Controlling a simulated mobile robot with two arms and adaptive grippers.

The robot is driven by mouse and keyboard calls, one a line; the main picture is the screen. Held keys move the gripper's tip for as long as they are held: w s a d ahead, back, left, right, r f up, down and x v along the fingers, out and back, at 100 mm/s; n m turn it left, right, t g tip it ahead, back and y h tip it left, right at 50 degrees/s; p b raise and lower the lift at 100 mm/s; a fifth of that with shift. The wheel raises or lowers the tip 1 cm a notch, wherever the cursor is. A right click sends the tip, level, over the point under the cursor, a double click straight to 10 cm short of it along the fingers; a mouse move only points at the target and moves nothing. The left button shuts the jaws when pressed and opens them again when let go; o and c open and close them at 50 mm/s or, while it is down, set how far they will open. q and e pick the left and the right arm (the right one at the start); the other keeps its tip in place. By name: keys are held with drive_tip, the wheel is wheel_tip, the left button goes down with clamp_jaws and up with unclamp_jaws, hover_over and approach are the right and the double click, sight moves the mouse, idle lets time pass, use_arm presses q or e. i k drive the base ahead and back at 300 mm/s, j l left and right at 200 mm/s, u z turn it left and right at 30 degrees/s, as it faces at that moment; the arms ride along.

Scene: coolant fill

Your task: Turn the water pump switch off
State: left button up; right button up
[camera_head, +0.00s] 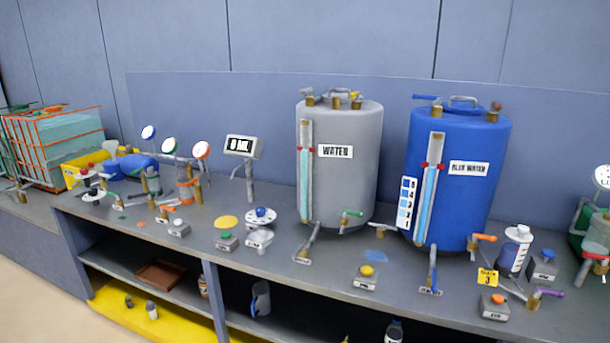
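Several small grey switch boxes stand along the bench, and their labels are too small to read. One has a green button (226,240), one a yellow button (366,277), one an orange button (495,305) and one a blue button (543,265). Another grey box with a pale button (179,229) stands further left. I cannot tell which is the water pump switch or whether it is on or off. The grey WATER tank (350,185) stands upright at the back of the bench. Neither of my grippers is in view.
The blue tank (470,205) labelled BLUE WATER stands right of the grey one. A display (242,147) on a post, gauges (169,145) and pipes crowd the left. The bench (320,265) front edge has some bare room.

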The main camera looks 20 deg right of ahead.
sight(93, 192)
drive_tip(key=i+j+u, duration=0.2)
drive_tip(key=i+u, duration=0.15)
drive_tip(key=i, duration=0.45)
drive_tip(key=i+u, duration=0.3)
drive_tip(key=i, duration=0.55)
